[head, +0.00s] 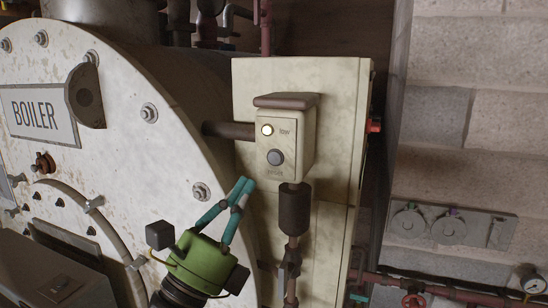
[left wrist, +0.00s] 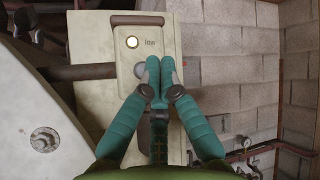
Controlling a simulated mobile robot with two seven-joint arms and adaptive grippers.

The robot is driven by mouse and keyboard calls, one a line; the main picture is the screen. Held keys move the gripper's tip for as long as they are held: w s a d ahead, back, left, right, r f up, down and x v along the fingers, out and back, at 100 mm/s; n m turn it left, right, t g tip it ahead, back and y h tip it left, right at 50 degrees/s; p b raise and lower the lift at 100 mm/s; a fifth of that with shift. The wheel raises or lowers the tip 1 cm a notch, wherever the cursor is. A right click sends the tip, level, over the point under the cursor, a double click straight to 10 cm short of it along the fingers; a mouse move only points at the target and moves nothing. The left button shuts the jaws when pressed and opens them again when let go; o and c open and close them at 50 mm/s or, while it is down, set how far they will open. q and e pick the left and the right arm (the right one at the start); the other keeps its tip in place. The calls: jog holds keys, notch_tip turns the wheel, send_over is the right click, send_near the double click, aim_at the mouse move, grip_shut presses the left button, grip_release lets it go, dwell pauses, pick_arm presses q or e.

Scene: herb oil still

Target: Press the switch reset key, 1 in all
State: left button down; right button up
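The switch box (head: 296,135) is a cream box with a brown cap, fixed to a pale panel. On its face is a round grey reset key (head: 275,157) with the label "reset" below it. Above the key a small lamp (head: 267,129) glows, marked "low". My left gripper (head: 243,183) has teal fingers with tips together, a little below and left of the key in the head view; no contact shows there. In the left wrist view the fingertips (left wrist: 160,68) partly cover the reset key (left wrist: 140,70). The gripper holds nothing visible. My right gripper is in neither view.
The round boiler front (head: 120,120) with its "BOILER" plate and bolts stands at the left. A brown pipe (head: 228,130) runs into the box's left side, and a dark conduit (head: 294,215) hangs beneath it. A red valve wheel (head: 413,301) and gauge (head: 533,284) are lower right.

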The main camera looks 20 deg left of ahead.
aim_at(275, 158)
pick_arm(q)
jog(key=shift+s+a+r+m, duration=0.1)
jog(key=shift+s+r+m, duration=0.3)
jog(key=shift+r, duration=0.15)
jog(key=shift+w, duration=0.1)
jog(key=shift+w+b, duration=2)
jog(key=shift+w, duration=2.4)
jog(key=shift+w, duration=0.1)
jog(key=shift+w, duration=0.35)
